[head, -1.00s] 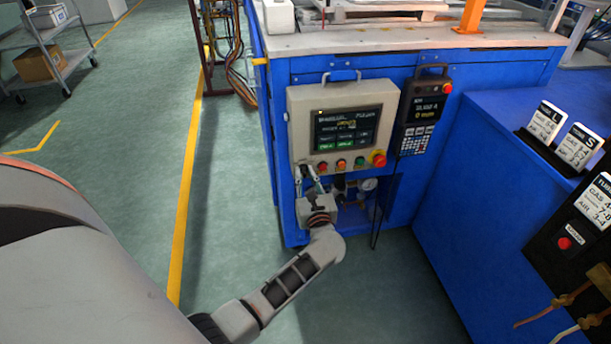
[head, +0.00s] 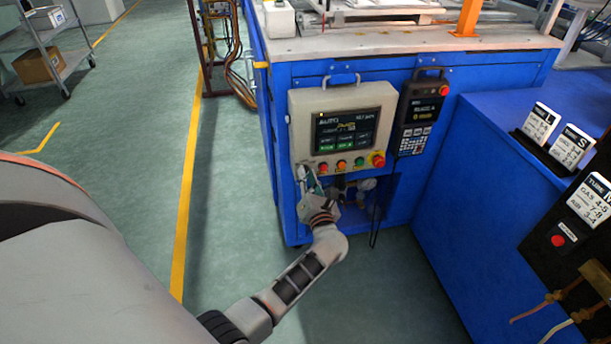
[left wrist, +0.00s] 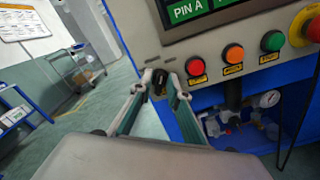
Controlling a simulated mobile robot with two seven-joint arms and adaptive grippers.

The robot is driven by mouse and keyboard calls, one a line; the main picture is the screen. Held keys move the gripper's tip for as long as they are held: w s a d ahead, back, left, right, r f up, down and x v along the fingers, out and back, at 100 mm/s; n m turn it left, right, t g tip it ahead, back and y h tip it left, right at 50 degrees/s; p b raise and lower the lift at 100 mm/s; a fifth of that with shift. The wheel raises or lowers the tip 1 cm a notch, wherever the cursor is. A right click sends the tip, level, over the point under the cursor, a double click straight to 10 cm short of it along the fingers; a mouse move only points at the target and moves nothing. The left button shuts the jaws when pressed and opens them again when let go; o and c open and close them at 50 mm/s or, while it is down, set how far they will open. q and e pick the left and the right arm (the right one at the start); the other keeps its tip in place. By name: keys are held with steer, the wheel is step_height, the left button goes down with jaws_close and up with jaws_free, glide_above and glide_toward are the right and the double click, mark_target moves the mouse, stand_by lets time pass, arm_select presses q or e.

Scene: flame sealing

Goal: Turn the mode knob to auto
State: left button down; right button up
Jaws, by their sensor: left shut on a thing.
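The beige control panel (head: 302,125) hangs on the front of the blue machine, with a lit screen (head: 345,130) above a row of buttons. The black mode knob (left wrist: 158,83) is at the left end of that row in the left wrist view; the gripper hides it in the head view. My left gripper (left wrist: 160,78) is shut on the knob, one finger on each side. It also shows in the head view at the panel's lower left corner (head: 308,174). The knob's pointer and labels cannot be read. My right gripper is in neither view.
Red (left wrist: 195,66), orange (left wrist: 233,53) and green (left wrist: 272,41) buttons sit just right of the knob, then a red emergency stop (head: 378,160). A pressure gauge (left wrist: 269,98) and pipes are below. A handheld pendant (head: 419,112) hangs right of the panel.

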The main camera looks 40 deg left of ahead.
arm_select(q)
steer(key=shift+m+p, duration=0.3)
steer(key=shift+m, duration=0.9)
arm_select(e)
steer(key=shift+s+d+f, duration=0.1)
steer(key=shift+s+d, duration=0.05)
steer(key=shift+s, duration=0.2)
arm_select(q)
steer(key=shift+f, duration=0.1)
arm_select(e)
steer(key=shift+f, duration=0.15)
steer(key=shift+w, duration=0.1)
arm_select(q)
steer(key=c, duration=2.2)
jaws_free()
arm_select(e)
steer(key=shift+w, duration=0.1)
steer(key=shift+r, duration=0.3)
arm_select(q)
steer(key=v, duration=0.7)
steer(key=shift+s+d, duration=0.15)
steer(key=shift+d, duration=0.1)
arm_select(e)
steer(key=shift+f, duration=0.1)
